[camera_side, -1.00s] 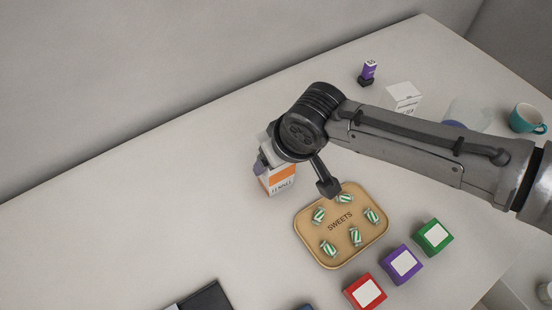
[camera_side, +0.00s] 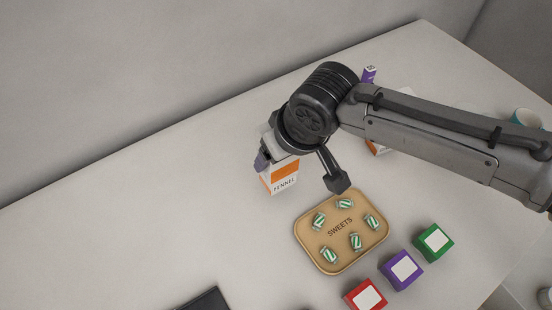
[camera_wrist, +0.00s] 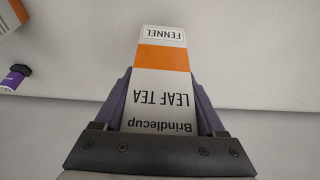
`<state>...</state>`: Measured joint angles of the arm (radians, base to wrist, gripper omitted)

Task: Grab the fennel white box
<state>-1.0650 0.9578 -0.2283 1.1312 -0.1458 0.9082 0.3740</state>
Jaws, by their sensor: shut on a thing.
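The fennel white box (camera_side: 284,180) has an orange band and the word FENNEL on it. It shows large in the wrist view (camera_wrist: 162,72), upside down, with "LEAF TEA" and "Brindlecup" printed on it. My gripper (camera_wrist: 162,108) is shut on the box, with one purple finger on each side. In the side view my gripper (camera_side: 270,158) is at the box's upper left. The arm hides part of the box's top. I cannot tell if its base touches the counter.
A tan sweets tray (camera_side: 303,238) with several striped sweets lies close by. Red (camera_side: 366,294), purple (camera_side: 402,267) and green (camera_side: 434,240) boxes stand to its right. Behind my arm are another white-and-orange box (camera_side: 376,148), a purple bottle (camera_side: 369,73) and a teal cup (camera_side: 527,117).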

